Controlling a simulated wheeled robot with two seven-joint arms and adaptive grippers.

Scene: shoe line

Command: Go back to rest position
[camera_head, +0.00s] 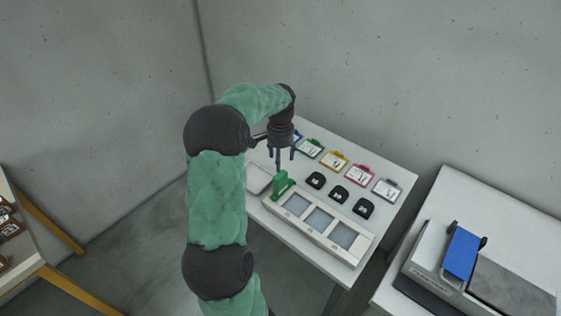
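My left arm comes up from the bottom, left of the middle, in a green sleeve with dark joints. Its gripper (281,163) points down over the white table (392,172). The fingers look spread apart, with nothing seen between them. A green upright piece (282,184) stands just below the fingertips, at the left end of a white tray with grey windows (320,218). A small gap seems to lie between the fingers and the green piece. My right gripper is not in view.
Coloured tags, including a green one (309,148), a yellow one (334,160) and a pink one (359,173), line the back of the table. Several black pieces (338,194) lie before them. A machine with a blue part (461,252) stands at right, and another table (24,250) at left.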

